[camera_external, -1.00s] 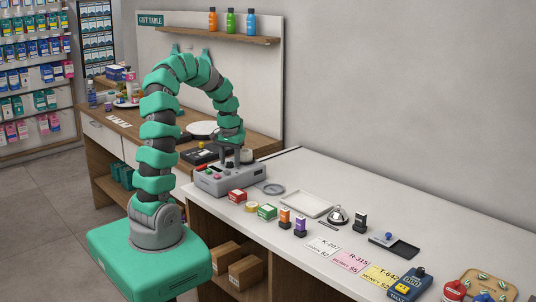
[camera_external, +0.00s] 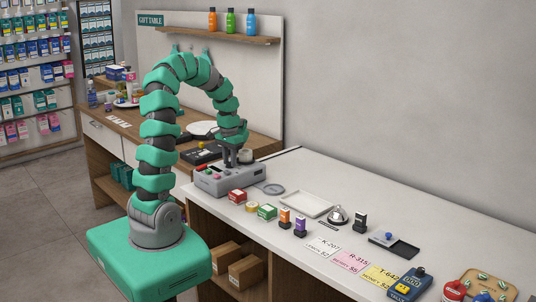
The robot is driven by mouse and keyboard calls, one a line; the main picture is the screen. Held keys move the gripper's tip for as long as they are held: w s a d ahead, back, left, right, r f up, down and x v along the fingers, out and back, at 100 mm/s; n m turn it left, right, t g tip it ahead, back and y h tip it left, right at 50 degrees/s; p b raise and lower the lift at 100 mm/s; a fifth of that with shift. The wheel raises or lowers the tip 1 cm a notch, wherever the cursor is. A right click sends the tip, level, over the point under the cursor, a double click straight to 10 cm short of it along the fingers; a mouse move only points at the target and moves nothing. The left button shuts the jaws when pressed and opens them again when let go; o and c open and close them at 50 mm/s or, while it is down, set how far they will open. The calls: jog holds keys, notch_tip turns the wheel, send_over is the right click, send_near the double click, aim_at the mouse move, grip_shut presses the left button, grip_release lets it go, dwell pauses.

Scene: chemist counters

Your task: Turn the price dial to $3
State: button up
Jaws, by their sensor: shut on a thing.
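The grey price machine (camera_external: 232,182) stands at the counter's far left end, with small red and green buttons on its top. My gripper (camera_external: 231,163) points down over the top of this machine. Its jaws are shut on what appears to be the price dial, which the fingers mostly hide. The dial's pointer and price marks are too small to read.

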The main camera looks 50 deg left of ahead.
jog(key=m+p, duration=0.1)
jog(key=m, duration=0.4)
jog(key=shift+m, duration=0.4)
dwell(0.4)
jog(key=o, duration=1)
notch_tip(320, 180, up, 14)
jog(key=shift+f, duration=0.15)
jog(key=shift+w, duration=0.1)
